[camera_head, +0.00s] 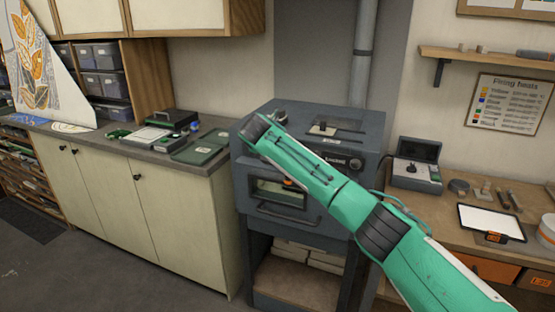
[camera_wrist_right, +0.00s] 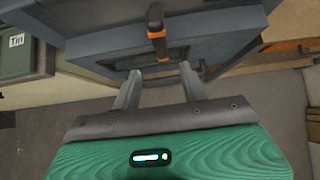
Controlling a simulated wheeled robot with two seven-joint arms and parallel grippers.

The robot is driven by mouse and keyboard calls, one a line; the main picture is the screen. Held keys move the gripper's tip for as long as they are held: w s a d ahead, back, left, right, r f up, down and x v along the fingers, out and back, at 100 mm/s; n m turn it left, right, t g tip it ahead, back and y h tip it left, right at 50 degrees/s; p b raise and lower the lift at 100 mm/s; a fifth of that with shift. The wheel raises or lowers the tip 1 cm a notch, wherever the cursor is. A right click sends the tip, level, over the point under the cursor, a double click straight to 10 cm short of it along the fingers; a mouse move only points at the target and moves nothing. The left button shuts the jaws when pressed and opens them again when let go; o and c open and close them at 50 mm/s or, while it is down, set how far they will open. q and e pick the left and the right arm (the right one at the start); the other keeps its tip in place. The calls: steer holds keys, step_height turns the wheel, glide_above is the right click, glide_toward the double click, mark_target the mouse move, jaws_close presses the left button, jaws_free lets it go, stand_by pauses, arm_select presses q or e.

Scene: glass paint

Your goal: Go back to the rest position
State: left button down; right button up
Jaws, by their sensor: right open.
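My right arm (camera_head: 340,195) comes in from the lower right of the head view and crosses in front of the grey kiln (camera_head: 372,128). My right gripper's fingers cannot be made out in the head view. In the right wrist view my right gripper (camera_wrist_right: 159,78) is open, with both fingers apart and nothing between them. Beyond the fingertips is a dark latch or handle with an orange band (camera_wrist_right: 157,34) on a grey body. I cannot tell its exact distance from the fingers. My left gripper is not in view.
A cabinet counter (camera_head: 90,136) with green trays stands to the left. A shelf (camera_head: 490,57) hangs above. Open floor (camera_head: 110,275) lies at the lower left.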

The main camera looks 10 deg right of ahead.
steer(key=shift+s+a+r, duration=0.25)
steer(key=shift+s+r, duration=0.15)
steer(key=shift+r, duration=0.05)
steer(key=s+d+f+m+g+y, duration=0.1)
steer(key=s+f+m, duration=0.2)
steer(key=f, duration=1.3)
steer(key=s+f+m+g+y, duration=0.15)
steer(key=f+m, duration=0.25)
steer(key=f, duration=1.3)
steer(key=s+d+f+m+g+y, duration=0.1)
steer(key=s+f+m, duration=0.2)
steer(key=s+f, duration=0.8)
steer(key=s+d+f+m+y, duration=0.15)
steer(key=s+f+m, duration=0.25)
steer(key=s+f, duration=0.75)
steer(key=s+d+f+m+g, duration=0.25)
steer(key=s+f+m, duration=0.45)
steer(key=s+f, duration=1.5)
steer(key=s+d+f+m, duration=0.2)
steer(key=s+m, duration=0.1)
steer(key=s, duration=1.1)
steer(key=s+d+f+m, duration=0.1)
steer(key=s+f+m, duration=0.1)
steer(key=s, duration=1.2)
steer(key=shift+s+d+m, duration=0.2)
steer(key=shift+d+m, duration=0.15)
steer(key=shift+m, duration=0.05)
